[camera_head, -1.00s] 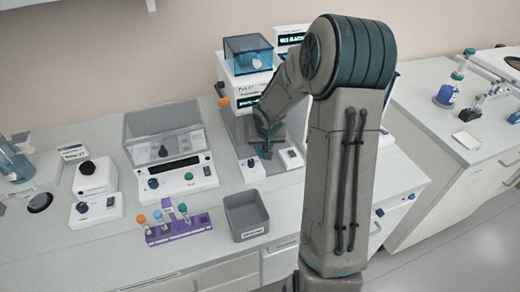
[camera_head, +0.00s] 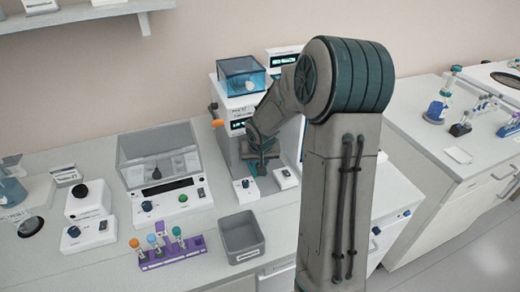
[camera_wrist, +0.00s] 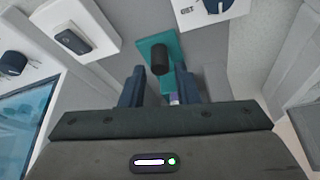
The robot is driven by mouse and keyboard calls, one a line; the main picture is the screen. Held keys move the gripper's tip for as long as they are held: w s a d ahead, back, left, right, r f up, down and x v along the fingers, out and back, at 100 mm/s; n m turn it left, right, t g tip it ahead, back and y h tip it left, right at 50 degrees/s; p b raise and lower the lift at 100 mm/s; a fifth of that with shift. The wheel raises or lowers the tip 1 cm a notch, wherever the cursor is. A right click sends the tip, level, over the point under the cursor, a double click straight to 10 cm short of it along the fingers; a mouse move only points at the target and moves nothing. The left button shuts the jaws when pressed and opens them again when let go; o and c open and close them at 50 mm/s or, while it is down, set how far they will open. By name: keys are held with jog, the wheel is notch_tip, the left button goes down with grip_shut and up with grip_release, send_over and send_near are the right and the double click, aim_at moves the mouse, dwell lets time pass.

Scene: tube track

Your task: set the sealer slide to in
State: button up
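The sealer slide shows in the wrist view as a teal plate (camera_wrist: 148,47) with an upright black knob (camera_wrist: 158,58). In the head view a teal part of it (camera_head: 257,168) lies under my gripper (camera_head: 258,157), low at the front of the sealer (camera_head: 228,133). In the wrist view my gripper (camera_wrist: 160,77) has its two dark blue fingers apart, one on each side of the knob's line. The knob stands at or just beyond the fingertips, and I see no finger pressed on it. A small pale purple item (camera_wrist: 173,98) shows between the fingers, partly hidden.
A dial panel (camera_head: 246,190) and a switch panel (camera_head: 286,177) flank the slide. A grey bin (camera_head: 241,237) and a purple tube rack (camera_head: 170,254) stand in front. A clear-lidded device (camera_head: 158,160) is to the left. An orange knob (camera_head: 217,123) juts from the sealer's left side.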

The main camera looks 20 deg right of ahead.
jog(key=v, duration=1.1)
jog(key=shift+s+r, duration=0.15)
